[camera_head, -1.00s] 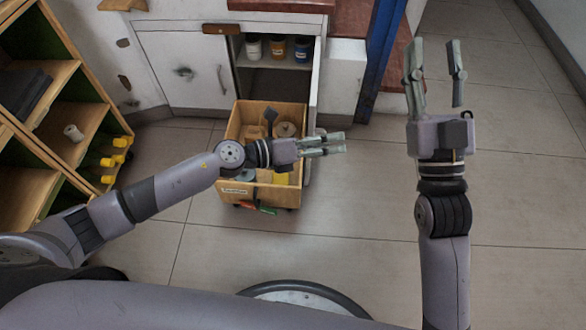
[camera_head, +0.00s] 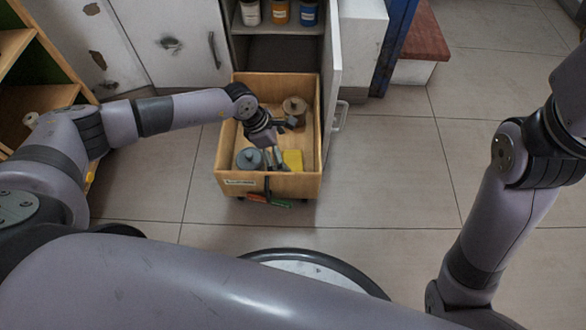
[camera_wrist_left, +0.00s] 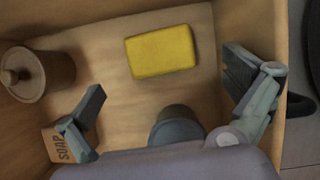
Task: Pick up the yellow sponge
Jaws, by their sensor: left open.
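The yellow sponge (camera_head: 293,160) lies on the floor of the wooden crate (camera_head: 228,178), near its front right. In the left wrist view the sponge (camera_wrist_left: 160,52) lies flat and fully visible, beyond the fingers. My left gripper (camera_head: 289,143) is inside or just over the crate, beside the sponge. Its fingers (camera_wrist_left: 165,76) are spread wide with nothing between them, apart from the sponge. My right arm shows at the right edge of the head view, but its gripper is out of frame.
The crate also holds a grey lidded pot (camera_head: 250,160), a brown lidded jar (camera_head: 294,105) and a soap box (camera_wrist_left: 63,146). An open cabinet door (camera_head: 334,85) stands close to the crate's right side. Clear tiled floor (camera_head: 400,170) lies to the right.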

